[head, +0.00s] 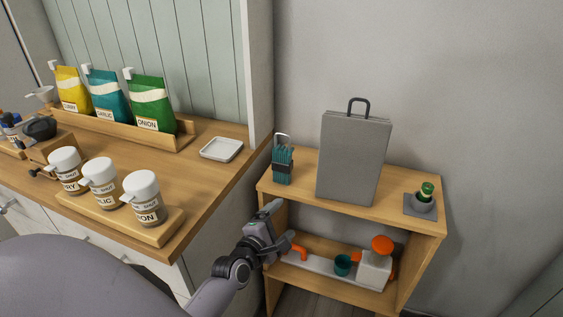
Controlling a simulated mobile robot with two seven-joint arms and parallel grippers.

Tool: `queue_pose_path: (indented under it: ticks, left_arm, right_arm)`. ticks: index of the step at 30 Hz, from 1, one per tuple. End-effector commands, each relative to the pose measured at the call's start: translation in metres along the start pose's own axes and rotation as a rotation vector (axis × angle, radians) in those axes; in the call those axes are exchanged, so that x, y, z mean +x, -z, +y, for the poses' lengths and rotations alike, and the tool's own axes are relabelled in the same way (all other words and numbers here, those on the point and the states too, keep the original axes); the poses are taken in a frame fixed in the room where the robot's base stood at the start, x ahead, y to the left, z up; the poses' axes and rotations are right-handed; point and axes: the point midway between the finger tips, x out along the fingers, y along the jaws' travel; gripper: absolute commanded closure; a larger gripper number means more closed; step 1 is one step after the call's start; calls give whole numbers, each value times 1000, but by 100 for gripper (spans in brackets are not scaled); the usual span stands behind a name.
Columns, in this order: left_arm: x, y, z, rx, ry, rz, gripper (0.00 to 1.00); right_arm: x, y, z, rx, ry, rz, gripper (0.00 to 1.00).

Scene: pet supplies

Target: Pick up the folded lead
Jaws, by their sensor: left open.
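The folded lead (282,166) is a teal bundle with a dark band around it and a pale metal clip on top. It stands upright at the left end of the top of a low wooden shelf unit (408,217). My left gripper (281,221) is open and empty. In the picture it is just below the lead, by the left front of the shelf unit, and apart from the lead. My right gripper is not in view.
A tall grey case (352,158) stands right of the lead. A small green-topped item (426,191) sits in a grey cup at the right end. A wooden counter (215,177) with jars and pouches is left.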

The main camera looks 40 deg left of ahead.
Motion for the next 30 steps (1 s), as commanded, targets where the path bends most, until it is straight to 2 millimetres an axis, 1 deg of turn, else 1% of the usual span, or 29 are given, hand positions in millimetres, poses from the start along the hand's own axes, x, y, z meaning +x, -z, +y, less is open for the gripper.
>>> queue_pose_path:
  ticks: [1,3,6,9,12,15,18,28,30]
  left_arm:
    - [10,-1,18,-145,-39,2,15]
    - [22,-1,38,-352,-87,0,15]
    - [35,0,62,-618,-146,-15,15]
    - [45,1,80,-831,-193,-35,15]
    - [51,2,93,-982,-223,-54,15]
    - [54,3,100,-1069,-241,-67,15]
    - [58,4,103,-1107,-248,-73,15]
    - [81,8,108,-1106,-248,-73,15]
    - [89,11,110,-1106,-249,-75,15]
  right_arm:
    - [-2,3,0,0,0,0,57]
    - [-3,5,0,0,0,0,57]
    - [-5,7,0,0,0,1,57]
    - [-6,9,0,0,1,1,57]
    - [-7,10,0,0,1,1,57]
    - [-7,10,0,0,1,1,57]
    - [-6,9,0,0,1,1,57]
    - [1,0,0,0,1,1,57]
    - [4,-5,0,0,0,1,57]
